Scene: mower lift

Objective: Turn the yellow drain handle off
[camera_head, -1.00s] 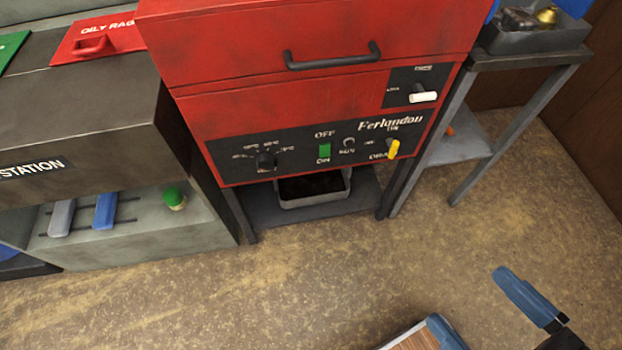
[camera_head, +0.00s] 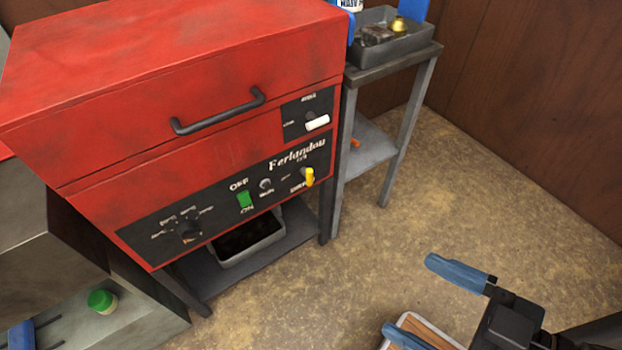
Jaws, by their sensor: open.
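The yellow drain handle (camera_head: 309,177) is on the black lower control panel of the red machine (camera_head: 200,60), near the panel's right end. It looks roughly upright. My gripper (camera_head: 415,298) is at the lower right, with two blue fingers spread wide apart and nothing held between them. It is well apart from the handle, to the right of and below it in the picture.
A white handle (camera_head: 318,122) sits above the yellow one. A green switch (camera_head: 244,200) and a dark knob (camera_head: 189,230) are further left. A grey side table (camera_head: 395,62) with a tray (camera_head: 385,45) stands right of the machine. A grey bin (camera_head: 248,243) is under it. The floor ahead is clear.

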